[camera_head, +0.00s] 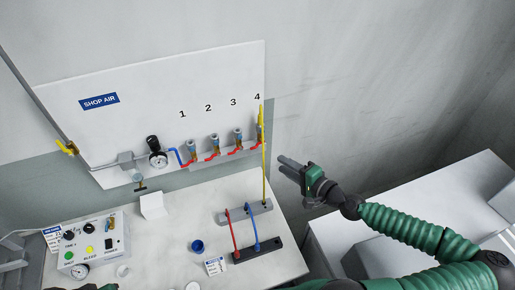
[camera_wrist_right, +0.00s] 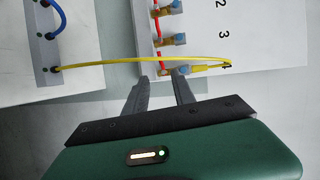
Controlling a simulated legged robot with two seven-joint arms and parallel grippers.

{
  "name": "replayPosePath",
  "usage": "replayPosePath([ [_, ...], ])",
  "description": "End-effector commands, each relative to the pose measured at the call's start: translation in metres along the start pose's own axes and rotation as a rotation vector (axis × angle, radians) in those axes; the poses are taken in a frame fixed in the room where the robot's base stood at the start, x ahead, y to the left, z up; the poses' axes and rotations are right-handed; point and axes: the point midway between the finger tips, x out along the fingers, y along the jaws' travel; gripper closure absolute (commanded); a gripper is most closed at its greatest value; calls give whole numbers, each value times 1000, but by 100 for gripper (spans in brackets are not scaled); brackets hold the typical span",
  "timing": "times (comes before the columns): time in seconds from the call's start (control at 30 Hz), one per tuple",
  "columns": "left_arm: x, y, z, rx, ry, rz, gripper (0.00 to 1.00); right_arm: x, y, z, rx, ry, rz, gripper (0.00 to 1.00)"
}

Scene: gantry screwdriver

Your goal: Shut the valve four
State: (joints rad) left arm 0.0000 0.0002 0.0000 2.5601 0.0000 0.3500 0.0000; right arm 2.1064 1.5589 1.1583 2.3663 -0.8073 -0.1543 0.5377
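Valve four (camera_head: 260,136) is the rightmost valve on the white wall panel, under the printed 4, with a red handle and a yellow hose (camera_head: 264,170) at its fitting. My right gripper (camera_head: 281,164) is just right of and below the valve, pointing left toward it, and does not appear to touch it. In the right wrist view the gripper (camera_wrist_right: 160,77) is open and empty, its two fingers spread. The red handle of valve four (camera_wrist_right: 164,71) appears just beyond and between the fingertips. My left gripper is not visible; only a small dark-green sliver shows at the bottom left.
Valves three (camera_head: 238,136), two (camera_head: 214,142) and one (camera_head: 191,148) stand left, with red handles. The yellow hose arcs down to a grey block (camera_head: 234,215) on the bench. A white box (camera_head: 430,200) stands right.

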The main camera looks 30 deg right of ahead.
Motion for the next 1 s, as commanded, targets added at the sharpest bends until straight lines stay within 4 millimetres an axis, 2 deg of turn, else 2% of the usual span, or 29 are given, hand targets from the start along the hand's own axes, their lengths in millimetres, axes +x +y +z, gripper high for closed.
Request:
replayPosePath([
  [0.3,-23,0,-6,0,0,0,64,84,-3,3,-1,-5,2,69],
  [0.5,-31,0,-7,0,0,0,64,124,-2,2,-1,-2,1,69],
  [0.67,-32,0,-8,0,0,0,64,136,0,2,0,-2,1,69],
  [0.9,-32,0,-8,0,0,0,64,137,1,1,0,-1,2,69],
  [1.0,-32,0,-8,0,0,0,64,137,1,1,0,-1,2,82],
])
